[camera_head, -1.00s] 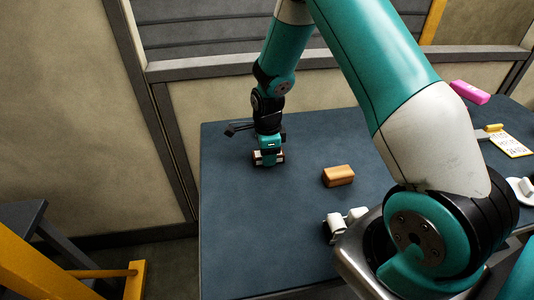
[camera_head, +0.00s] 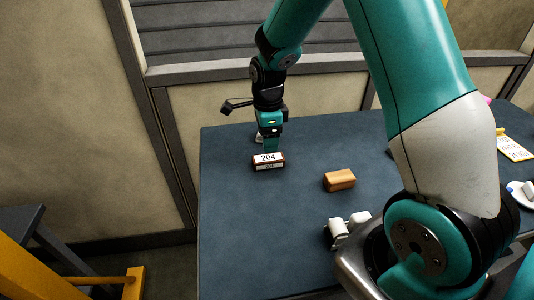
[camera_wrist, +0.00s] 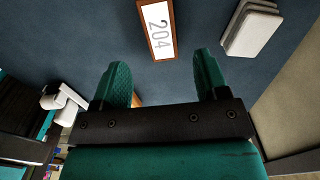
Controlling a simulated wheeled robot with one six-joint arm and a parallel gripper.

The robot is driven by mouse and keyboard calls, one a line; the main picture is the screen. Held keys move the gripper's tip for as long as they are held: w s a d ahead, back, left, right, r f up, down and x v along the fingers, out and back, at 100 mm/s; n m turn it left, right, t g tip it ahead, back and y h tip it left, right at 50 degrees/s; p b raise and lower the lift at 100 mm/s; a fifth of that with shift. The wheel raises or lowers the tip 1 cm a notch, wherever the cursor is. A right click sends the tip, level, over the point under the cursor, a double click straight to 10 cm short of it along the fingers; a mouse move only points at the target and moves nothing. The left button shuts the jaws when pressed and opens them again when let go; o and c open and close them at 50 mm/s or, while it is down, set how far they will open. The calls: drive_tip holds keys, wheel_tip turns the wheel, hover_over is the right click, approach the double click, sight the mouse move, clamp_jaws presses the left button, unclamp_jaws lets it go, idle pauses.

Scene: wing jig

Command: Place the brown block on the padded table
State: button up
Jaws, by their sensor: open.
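A dark brown block with white "204" labels (camera_head: 268,161) lies on the dark blue padded table (camera_head: 240,235), near its far left part. In the wrist view the brown block (camera_wrist: 157,30) lies beyond the fingertips, apart from them. My gripper (camera_head: 270,146) is just behind and above the block in the head view. In the wrist view my gripper (camera_wrist: 160,75) has its two green fingers spread with nothing held between them.
An orange-brown block (camera_head: 340,180) lies to the right on the table; white fittings (camera_head: 347,227) are near my arm base. A pale block (camera_wrist: 252,27) lies near the table's edge by the wall. The table's front left is clear.

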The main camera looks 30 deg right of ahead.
sight(268, 158)
drive_tip(key=s+a+r+n+y, duration=0.2)
drive_tip(key=s+a+r+n, duration=0.85)
drive_tip(key=r+n, duration=0.3)
drive_tip(key=s+a+r+n+y, duration=0.1)
drive_tip(key=s+a+n, duration=0.2)
drive_tip(key=s+n, duration=0.4)
drive_tip(key=s+a+r+n+y, duration=0.1)
drive_tip(key=s+a+r+n, duration=0.1)
drive_tip(key=s+a+n, duration=0.2)
drive_tip(key=s+n, duration=0.3)
drive_tip(key=n, duration=0.2)
drive_tip(key=shift+s+a+r, duration=0.15)
drive_tip(key=shift+a, duration=0.15)
